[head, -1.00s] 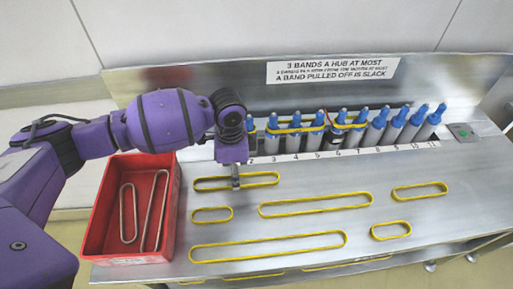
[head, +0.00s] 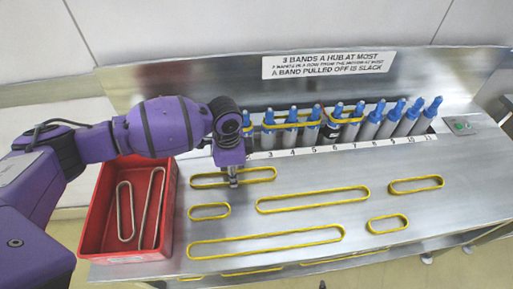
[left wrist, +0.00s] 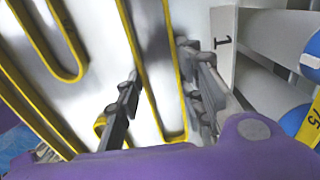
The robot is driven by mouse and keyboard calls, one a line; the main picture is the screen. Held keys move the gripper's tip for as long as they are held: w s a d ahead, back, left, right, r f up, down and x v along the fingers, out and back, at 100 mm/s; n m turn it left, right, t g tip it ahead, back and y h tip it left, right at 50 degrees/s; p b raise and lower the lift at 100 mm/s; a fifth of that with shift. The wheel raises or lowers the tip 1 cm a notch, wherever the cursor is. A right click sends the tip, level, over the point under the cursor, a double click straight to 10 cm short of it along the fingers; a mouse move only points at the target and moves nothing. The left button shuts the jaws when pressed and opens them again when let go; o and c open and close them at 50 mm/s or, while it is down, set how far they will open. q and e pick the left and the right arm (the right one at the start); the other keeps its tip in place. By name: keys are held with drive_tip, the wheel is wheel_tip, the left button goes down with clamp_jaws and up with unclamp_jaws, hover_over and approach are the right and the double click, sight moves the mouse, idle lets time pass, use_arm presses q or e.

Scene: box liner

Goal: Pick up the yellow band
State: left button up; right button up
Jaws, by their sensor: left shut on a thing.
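The yellow band (head: 258,181) at my left gripper is a narrow flat loop lying on the steel table, in front of the low-numbered posts. My left gripper (head: 233,184) points down at the middle of this band. In the left wrist view the fingers (left wrist: 158,60) stand on either side of the band's two strands (left wrist: 150,95), shut on it across its width. The band looks to be at table level; I cannot tell any lift. My right gripper is not in view.
Other yellow bands lie nearby: a short one (head: 209,204), long ones (head: 265,253) and (head: 313,208), and two at right (head: 387,232), (head: 416,192). A red bin (head: 88,244) with grey loops stands left. Blue-topped posts (head: 373,123), some with bands, line the back.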

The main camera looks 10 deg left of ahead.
use_arm(q)
drive_tip(key=shift+r, duration=0.1)
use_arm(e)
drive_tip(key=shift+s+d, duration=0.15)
use_arm(q)
drive_tip(key=shift+r, duration=0.65)
drive_tip(key=s+d+r+p, duration=0.1)
drive_tip(key=s+d+r, duration=0.7)
drive_tip(key=s+r, duration=0.3)
drive_tip(key=shift+d+r, duration=0.25)
drive_tip(key=shift+d, duration=0.15)
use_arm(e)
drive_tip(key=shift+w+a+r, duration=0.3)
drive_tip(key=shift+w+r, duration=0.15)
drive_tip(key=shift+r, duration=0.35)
use_arm(q)
drive_tip(key=shift+w, duration=0.1)
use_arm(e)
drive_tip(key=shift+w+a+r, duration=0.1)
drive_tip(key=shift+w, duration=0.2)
